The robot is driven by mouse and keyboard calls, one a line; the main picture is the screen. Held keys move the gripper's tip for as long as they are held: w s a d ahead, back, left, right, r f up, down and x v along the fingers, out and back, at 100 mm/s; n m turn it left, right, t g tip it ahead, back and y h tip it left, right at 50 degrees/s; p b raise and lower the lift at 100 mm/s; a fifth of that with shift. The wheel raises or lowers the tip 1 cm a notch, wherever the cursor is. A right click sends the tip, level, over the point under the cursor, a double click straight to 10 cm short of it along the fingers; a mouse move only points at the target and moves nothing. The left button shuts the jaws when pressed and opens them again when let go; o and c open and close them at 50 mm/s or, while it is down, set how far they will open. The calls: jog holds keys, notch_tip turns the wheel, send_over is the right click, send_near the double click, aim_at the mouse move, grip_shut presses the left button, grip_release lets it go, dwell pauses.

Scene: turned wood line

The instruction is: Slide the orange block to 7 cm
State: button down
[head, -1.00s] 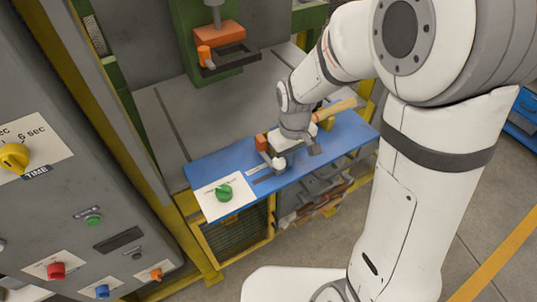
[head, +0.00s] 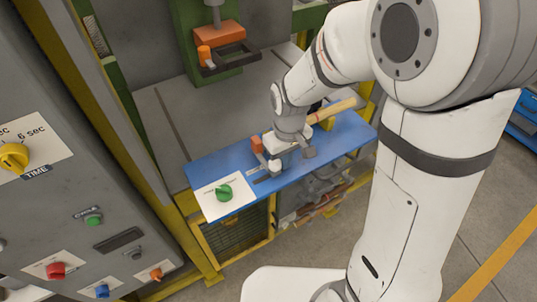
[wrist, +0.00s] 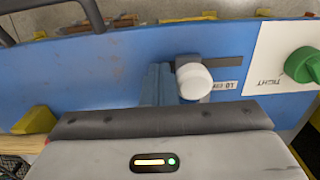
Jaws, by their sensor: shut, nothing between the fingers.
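A white knob (head: 275,168) sits at the bar's near end. In the wrist view the white knob (wrist: 194,80) is beside a dark slot (wrist: 222,63), with a small label (wrist: 225,88) next to it. My gripper (head: 287,157) is shut and low over the panel, just right of the knob. In the wrist view my fingers (wrist: 157,85) are close beside the knob; contact is not clear. The orange block is out of sight there. No centimetre scale is readable.
A green knob (head: 224,193) on a white plate is at the panel's left end. A wooden handle (head: 332,110) lies behind my gripper. A green press with an orange head (head: 217,33) stands at the back. A grey control box (head: 60,200) is at left.

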jog(key=shift+s+a, duration=0.35)
jog(key=shift+a, duration=0.2)
dwell(0.4)
notch_tip(320, 180, up, 7)
jog(key=d+p, duration=0.1)
jog(key=p, duration=0.4)
jog(key=shift+w, duration=0.35)
dwell(0.6)
jog(key=s+d+r+m+t, duration=0.3)
jog(key=s+d+r+m, duration=0.3)
jog(key=s+d+r, duration=0.5)
jog(key=d+r, duration=0.2)
jog(key=shift+s+d+m, duration=0.2)
jog(key=shift+d+m, duration=0.15)
jog(key=shift+m, duration=0.05)
